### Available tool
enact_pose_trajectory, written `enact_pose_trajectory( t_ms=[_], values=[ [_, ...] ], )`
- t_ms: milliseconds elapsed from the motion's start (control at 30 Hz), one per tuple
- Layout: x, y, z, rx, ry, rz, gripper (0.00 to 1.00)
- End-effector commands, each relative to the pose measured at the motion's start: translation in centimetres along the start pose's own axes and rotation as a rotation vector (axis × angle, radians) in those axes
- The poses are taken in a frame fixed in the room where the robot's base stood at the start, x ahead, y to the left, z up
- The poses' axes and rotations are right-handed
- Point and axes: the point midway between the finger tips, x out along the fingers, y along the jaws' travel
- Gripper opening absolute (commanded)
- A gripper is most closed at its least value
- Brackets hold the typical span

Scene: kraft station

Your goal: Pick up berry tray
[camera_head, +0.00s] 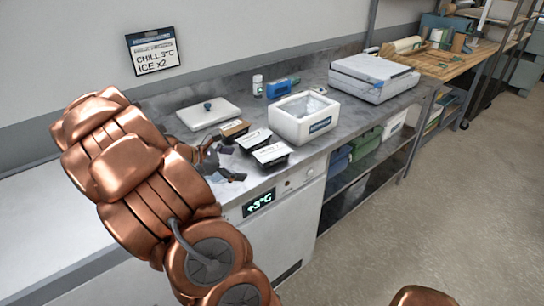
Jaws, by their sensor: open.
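Three small dark trays with labelled tops sit on the grey counter: a brown-topped one (235,130), a white-topped one (254,140) in the middle, and a white-topped one (271,154) nearest the front edge. Their print is too small to read, so I cannot tell which is the berry tray. My gripper (229,160) is open and empty, low over the counter just left of the trays. Its dark fingers point toward them. My copper arm hides part of the counter behind it. Whether a finger touches a tray is unclear.
A white open cool box (304,121) stands right of the trays. Behind are a flat white lid (208,114), a blue device (280,88) and a small white jar (257,85). A large grey-white machine (373,77) stands farther right. A sign (153,53) reads "CHILL 3°C ICE x2".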

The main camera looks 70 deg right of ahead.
Motion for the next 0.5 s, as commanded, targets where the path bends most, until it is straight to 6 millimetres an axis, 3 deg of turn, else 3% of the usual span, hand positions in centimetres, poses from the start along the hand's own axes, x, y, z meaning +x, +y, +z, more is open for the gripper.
enact_pose_trajectory(
  t_ms=[200,500],
  values=[
    [3.9,3.4,-0.7,-0.167,-0.08,0.034,1.0],
    [6.0,4.8,-0.9,-0.239,-0.11,0.049,1.0]
  ],
)
